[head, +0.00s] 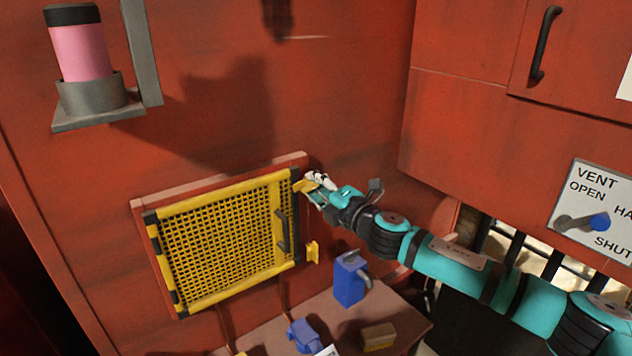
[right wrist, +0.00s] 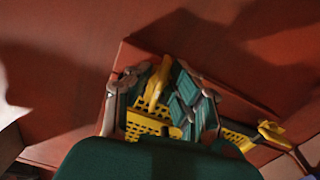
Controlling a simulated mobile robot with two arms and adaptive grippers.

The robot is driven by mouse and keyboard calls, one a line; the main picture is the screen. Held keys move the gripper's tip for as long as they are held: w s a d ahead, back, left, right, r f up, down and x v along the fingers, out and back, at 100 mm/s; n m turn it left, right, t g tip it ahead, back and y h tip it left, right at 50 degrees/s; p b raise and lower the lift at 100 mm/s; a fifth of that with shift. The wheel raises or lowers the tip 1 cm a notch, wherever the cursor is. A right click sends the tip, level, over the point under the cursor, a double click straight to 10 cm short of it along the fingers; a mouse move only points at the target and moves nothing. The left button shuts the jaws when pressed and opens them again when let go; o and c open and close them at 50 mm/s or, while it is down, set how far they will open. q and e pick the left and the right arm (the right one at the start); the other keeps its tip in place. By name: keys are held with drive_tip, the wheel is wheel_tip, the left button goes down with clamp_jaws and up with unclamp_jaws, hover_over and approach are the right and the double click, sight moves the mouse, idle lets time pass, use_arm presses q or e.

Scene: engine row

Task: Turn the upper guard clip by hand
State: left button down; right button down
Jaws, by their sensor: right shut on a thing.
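The guard (head: 222,240) is a yellow mesh panel with black-banded edges and a dark handle (head: 281,230), flat against the red wall. The yellow upper guard clip (head: 304,186) is at its top right corner. My right gripper (head: 315,188) is shut on this clip and partly covers it. In the right wrist view, the clip (right wrist: 157,84) stands up between the fingers of my right gripper (right wrist: 158,98), with yellow mesh behind. The yellow lower clip (head: 313,251) is apart from the gripper, below it; it also shows in the right wrist view (right wrist: 270,131). My left gripper is not in view.
A bench (head: 250,341) below the guard holds a blue can (head: 350,281), a blue object (head: 304,336) and a brown block (head: 379,335). A pink bottle (head: 80,50) sits in a wall holder.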

drive_tip(key=shift+f+m, duration=0.1)
drive_tip(key=shift+m, duration=1)
drive_tip(key=c, duration=1.5)
unclamp_jaws()
drive_tip(key=shift+o, duration=0.2)
drive_tip(key=shift+s+d, duration=0.1)
drive_tip(key=v, duration=1.1)
drive_tip(key=shift+s+d, duration=0.2)
drive_tip(key=shift+s, duration=0.15)
